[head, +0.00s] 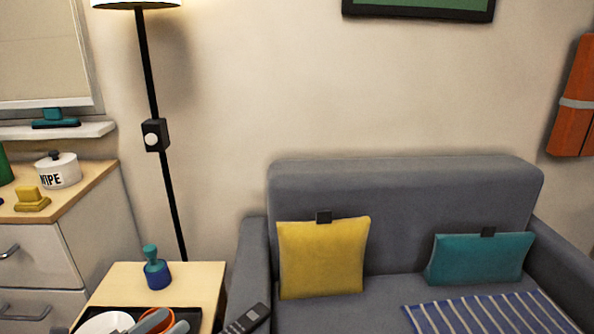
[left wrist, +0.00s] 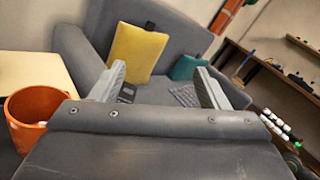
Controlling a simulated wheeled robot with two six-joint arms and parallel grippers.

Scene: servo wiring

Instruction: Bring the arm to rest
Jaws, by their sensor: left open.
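My left gripper (head: 165,326) shows only its grey fingertips at the bottom edge of the head view, in front of the orange mug (head: 158,314). In the left wrist view the gripper (left wrist: 160,84) has its two fingers wide apart with nothing between them. The orange mug (left wrist: 35,110) stands to the left of the gripper there. I cannot tell whether they touch. My right gripper is not in view.
A side table (head: 205,278) holds a dark tray (head: 188,314), a white dish (head: 107,323) and a blue-teal bottle (head: 156,272). A remote (head: 247,318) lies by the sofa arm. The grey sofa (head: 400,195) holds a yellow cushion (head: 322,260), a teal cushion (head: 480,260) and a striped cloth (head: 487,315).

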